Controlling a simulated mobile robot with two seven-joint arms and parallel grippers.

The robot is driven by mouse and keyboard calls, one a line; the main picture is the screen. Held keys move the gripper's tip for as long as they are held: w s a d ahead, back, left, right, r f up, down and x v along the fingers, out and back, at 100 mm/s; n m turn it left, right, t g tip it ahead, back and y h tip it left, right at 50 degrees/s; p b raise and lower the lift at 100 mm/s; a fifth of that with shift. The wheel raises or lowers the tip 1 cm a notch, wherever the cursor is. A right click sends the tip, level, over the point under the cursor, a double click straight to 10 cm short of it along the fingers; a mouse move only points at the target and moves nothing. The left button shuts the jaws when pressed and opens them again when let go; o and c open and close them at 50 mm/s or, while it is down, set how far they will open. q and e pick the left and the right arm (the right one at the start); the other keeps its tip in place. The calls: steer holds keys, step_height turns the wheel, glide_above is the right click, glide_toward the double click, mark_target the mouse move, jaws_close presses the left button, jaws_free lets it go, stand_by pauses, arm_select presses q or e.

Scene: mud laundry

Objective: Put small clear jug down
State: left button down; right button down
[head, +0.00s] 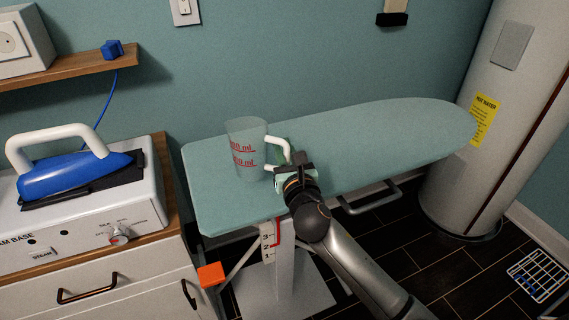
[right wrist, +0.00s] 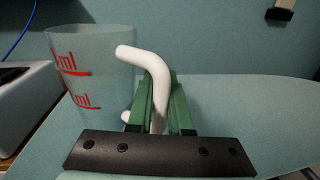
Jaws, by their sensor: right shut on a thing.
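The small clear jug (head: 247,148), with red ml markings and a white handle (head: 279,148), is upright over the left part of the ironing board (head: 390,130). I cannot tell whether its base touches the board. My right gripper (head: 291,164) is shut on the handle from the right side. In the right wrist view, the green fingers (right wrist: 160,105) pinch the white handle (right wrist: 154,72), and the jug (right wrist: 88,75) is to their left. Its lower part is hidden there by the dark gripper plate. My left gripper is not in view.
The board is bare to the right of the jug. A steam base (head: 85,219) with a blue iron (head: 70,174) stands on the cabinet at left. A white water heater (head: 480,150) stands at the board's right end. An orange block (head: 211,275) is below the board.

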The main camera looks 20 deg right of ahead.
steer(key=shift+w+d+f, duration=0.15)
steer(key=shift+f, duration=0.05)
steer(key=shift+w+d+f+b, duration=0.15)
steer(key=shift+f+b, duration=0.25)
steer(key=shift+f, duration=0.6)
steer(key=shift+w+d+f+b, duration=0.15)
steer(key=shift+f+b, duration=0.2)
steer(key=shift+f, duration=0.6)
steer(key=shift+f, duration=0.1)
steer(key=c, duration=1.3)
jaws_free()
steer(key=shift+f, duration=0.15)
steer(key=o, duration=0.5)
steer(key=shift+c, duration=0.2)
